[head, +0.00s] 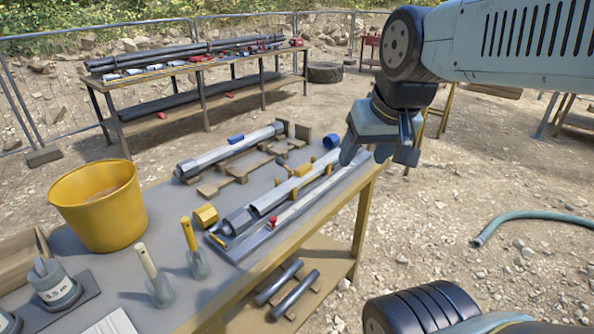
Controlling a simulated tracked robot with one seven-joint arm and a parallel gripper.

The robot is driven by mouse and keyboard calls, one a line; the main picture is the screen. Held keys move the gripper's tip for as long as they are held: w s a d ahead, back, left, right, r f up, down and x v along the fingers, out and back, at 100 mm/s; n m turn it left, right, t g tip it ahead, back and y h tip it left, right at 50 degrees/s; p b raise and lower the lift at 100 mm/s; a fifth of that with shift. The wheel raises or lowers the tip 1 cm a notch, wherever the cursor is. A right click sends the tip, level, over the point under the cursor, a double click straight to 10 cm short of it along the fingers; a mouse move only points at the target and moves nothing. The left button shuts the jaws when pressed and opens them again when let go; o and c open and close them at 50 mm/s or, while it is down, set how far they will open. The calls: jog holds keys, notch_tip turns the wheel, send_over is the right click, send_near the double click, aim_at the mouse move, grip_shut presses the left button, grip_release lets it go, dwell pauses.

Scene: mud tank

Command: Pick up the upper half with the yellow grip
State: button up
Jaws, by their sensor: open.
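A long grey half-tube (284,190) lies lengthwise along the right part of the workbench (163,198). The fingers cover part of the view near the tube's far end.
Another grey tube (228,150) lies in a wooden cradle at left. A narrow rail with red pieces (295,208) runs along the right edge.

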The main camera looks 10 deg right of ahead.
jog(key=o, duration=0.7)
jog(key=w+a+f+m+g+y, duration=0.2)
jog(key=w+a+f+m+y, duration=0.1)
jog(key=w+f+m+y, duration=0.1)
jog(key=shift+w+a+f+m+g, duration=0.35)
jog(key=shift+w+f+m, duration=0.35)
jog(key=shift+m, duration=0.3)
jog(key=m+t+y, duration=0.3)
jog(key=m+t, duration=0.5)
jog(key=m, duration=1.4)
send_near(307, 168)
jog(key=x, duration=0.4)
jog(key=shift+w, duration=0.1)
jog(key=shift+x, duration=2.5)
